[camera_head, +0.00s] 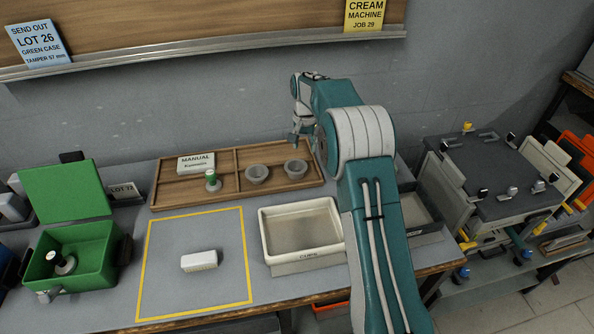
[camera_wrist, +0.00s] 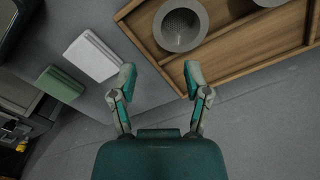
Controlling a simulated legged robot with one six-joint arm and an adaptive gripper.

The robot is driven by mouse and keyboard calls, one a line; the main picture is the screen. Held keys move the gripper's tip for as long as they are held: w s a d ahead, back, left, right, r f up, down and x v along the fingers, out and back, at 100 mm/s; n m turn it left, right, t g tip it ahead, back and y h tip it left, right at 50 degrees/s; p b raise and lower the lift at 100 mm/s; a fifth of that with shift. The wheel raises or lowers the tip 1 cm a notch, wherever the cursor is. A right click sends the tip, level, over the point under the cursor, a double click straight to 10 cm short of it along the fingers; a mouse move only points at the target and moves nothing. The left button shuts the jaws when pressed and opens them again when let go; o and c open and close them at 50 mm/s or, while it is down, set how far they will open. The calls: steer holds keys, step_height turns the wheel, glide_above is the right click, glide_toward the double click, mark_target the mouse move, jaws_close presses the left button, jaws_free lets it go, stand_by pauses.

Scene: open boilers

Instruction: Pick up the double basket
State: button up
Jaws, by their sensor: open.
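Two grey round baskets stand in the wooden tray: a left one (camera_head: 257,173) and a right one (camera_head: 295,167). I cannot tell which is the double basket. In the wrist view one basket (camera_wrist: 181,26) shows at the top with a perforated inside, and a second is cut off by the top edge. My gripper (camera_head: 299,139) is above the tray's back right area, behind the right basket in the head view. In the wrist view my gripper (camera_wrist: 160,73) has its fingers spread and empty, near the tray's corner, apart from the basket.
The wooden tray (camera_head: 226,190) also holds a green-topped tool (camera_head: 211,180) and a manual (camera_head: 196,163). A cream cups bin (camera_head: 301,257), a white block (camera_head: 199,260) and an open green case (camera_head: 90,250) are in front. White (camera_wrist: 92,55) and green (camera_wrist: 59,84) blocks lie beside the tray.

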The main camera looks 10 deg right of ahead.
glide_above(304, 168)
steer(key=f, duration=0.4)
steer(key=shift+a+f, duration=0.3)
steer(key=shift+a, duration=0.05)
steer(key=f, duration=0.3)
steer(key=d+f, duration=0.1)
steer(key=f, duration=0.1)
steer(key=shift+f, duration=0.2)
steer(key=shift+a, duration=0.1)
jaws_close()
